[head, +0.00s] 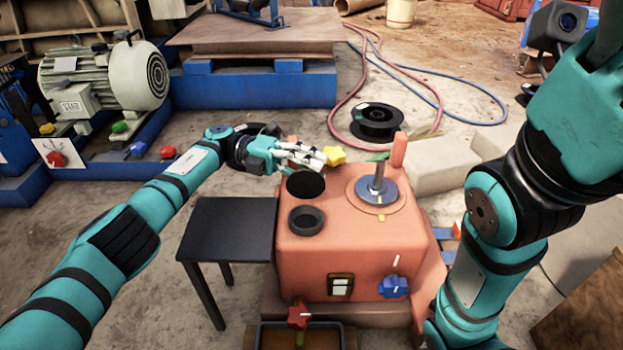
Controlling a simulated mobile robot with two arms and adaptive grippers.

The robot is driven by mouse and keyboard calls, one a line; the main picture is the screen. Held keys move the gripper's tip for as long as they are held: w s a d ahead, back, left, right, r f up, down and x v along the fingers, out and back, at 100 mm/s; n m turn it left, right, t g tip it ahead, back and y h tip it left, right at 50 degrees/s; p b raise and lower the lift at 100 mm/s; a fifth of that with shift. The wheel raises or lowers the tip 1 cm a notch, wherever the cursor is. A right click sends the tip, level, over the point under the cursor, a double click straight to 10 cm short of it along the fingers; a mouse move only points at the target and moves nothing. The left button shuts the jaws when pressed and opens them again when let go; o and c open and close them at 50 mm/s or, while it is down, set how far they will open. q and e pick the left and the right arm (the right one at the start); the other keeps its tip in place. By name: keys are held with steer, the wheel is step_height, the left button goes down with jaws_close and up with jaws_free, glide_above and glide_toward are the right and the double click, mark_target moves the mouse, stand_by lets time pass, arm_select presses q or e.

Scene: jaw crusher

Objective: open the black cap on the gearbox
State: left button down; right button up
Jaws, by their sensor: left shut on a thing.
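The gearbox (350,250) is a salmon-orange box in the middle of the head view. On its top are a flat black round (305,185), which may be a cap or an opening, and a raised black ring-like piece (306,220) nearer me. I cannot tell which is the cap. My left gripper (320,157) reaches in from the left above the box's far left corner. It is shut on a yellow star-shaped knob (335,156). What the knob is attached to is hidden. My right arm crosses the right side; its gripper is not in view.
A dark side table (228,228) stands left of the gearbox. A metal shaft on a disc (379,190) rises from the box top, with an orange post (398,150) behind. A blue knob (393,286) and a red knob (300,315) are at the front. A black spool (376,122) lies behind.

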arm_select(q)
steer(key=shift+w+a+f+n+b, duration=0.1)
steer(key=shift+w+f+n+b, duration=0.1)
steer(key=shift+w+n+b, duration=0.3)
steer(key=shift+s, duration=0.1)
